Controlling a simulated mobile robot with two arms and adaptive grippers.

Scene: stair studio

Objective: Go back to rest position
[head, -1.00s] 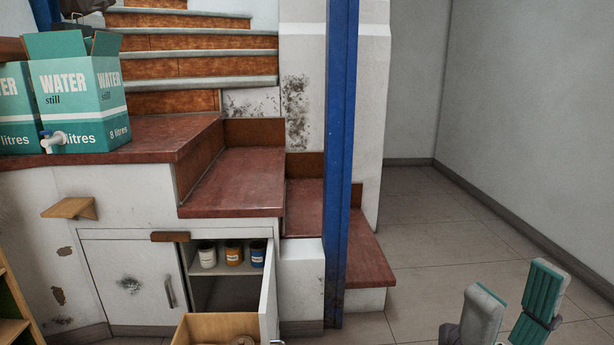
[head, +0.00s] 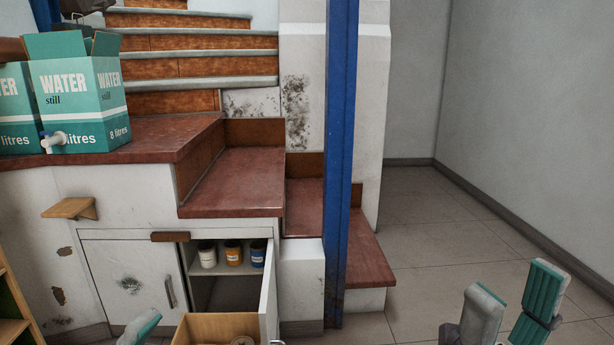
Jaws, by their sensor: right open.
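My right gripper (head: 515,288) shows at the lower right, over the tiled floor. Its two grey fingers with teal pads stand apart, with nothing between them. Part of my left gripper (head: 141,328) shows at the bottom edge, in front of the cabinet. Only one teal-padded fingertip of it is in view, so its opening is hidden.
An open drawer (head: 196,328) and open cabinet door (head: 268,295) jut out near my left gripper. Several cans (head: 233,252) stand inside. A blue post (head: 339,180) rises beside the red steps (head: 240,185). Tiled floor (head: 420,230) is clear at right.

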